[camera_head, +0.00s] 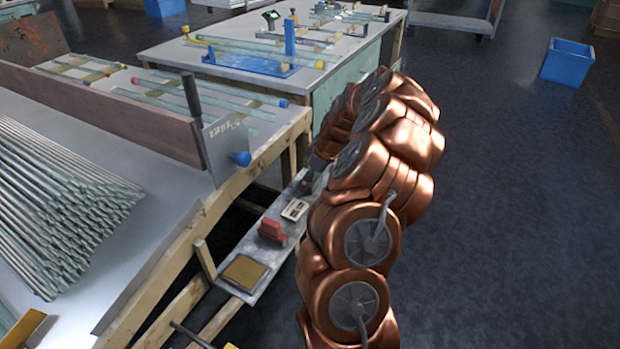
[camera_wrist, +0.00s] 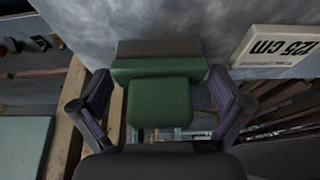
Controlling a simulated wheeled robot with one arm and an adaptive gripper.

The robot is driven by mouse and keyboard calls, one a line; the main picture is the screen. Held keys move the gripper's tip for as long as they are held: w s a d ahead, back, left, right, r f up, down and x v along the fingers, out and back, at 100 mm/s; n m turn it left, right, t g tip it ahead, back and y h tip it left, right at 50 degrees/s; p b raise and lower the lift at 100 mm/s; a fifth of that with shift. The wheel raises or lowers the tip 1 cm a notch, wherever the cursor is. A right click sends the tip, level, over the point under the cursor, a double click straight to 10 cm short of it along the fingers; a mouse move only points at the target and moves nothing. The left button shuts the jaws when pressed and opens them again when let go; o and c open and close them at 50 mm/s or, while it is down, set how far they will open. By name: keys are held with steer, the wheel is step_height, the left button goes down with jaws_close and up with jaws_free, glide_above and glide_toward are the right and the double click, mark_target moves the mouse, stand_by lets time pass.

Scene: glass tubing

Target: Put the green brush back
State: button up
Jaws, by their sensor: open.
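The green brush (camera_wrist: 158,100) shows in the wrist view, with a green block-shaped grip and a grey-brown bristle strip at its far side. It lies on or just above a grey metal surface; I cannot tell whether it touches. My gripper (camera_wrist: 160,84) is open, one finger on each side of the green grip, with visible gaps between the fingers and the brush. In the head view, my copper-coloured arm hides most of the gripper and I cannot make out the green brush.
A narrow metal shelf (camera_head: 258,262) beside the bench holds a red item (camera_head: 272,231), a white label (camera_head: 295,209) and a tan square pad (camera_head: 243,272). Glass tubes (camera_head: 60,205) cover the left bench.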

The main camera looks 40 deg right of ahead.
steer(key=shift+r, duration=0.15)
steer(key=shift+s+d+r, duration=0.1)
steer(key=shift+s+r, duration=0.05)
steer(key=shift+r, duration=0.4)
steer(key=p+v, duration=0.1)
steer(key=v, duration=1)
steer(key=s+a+r+g+y, duration=0.1)
steer(key=s+a+r+g, duration=0.15)
steer(key=a, duration=1.15)
steer(key=s+a+r+g, duration=0.1)
steer(key=a+r, duration=0.2)
steer(key=a, duration=1.1)
steer(key=s+a+f+m+g+h, duration=0.1)
steer(key=s+a, duration=0.4)
steer(key=s, duration=0.6)
steer(key=s+a+f+m+g+h, duration=0.1)
steer(key=s+a+f+m+g, duration=0.1)
steer(key=s+a, duration=0.4)
steer(key=s+g, duration=0.1)
steer(key=s, duration=0.4)
steer(key=shift+s, duration=0.25)
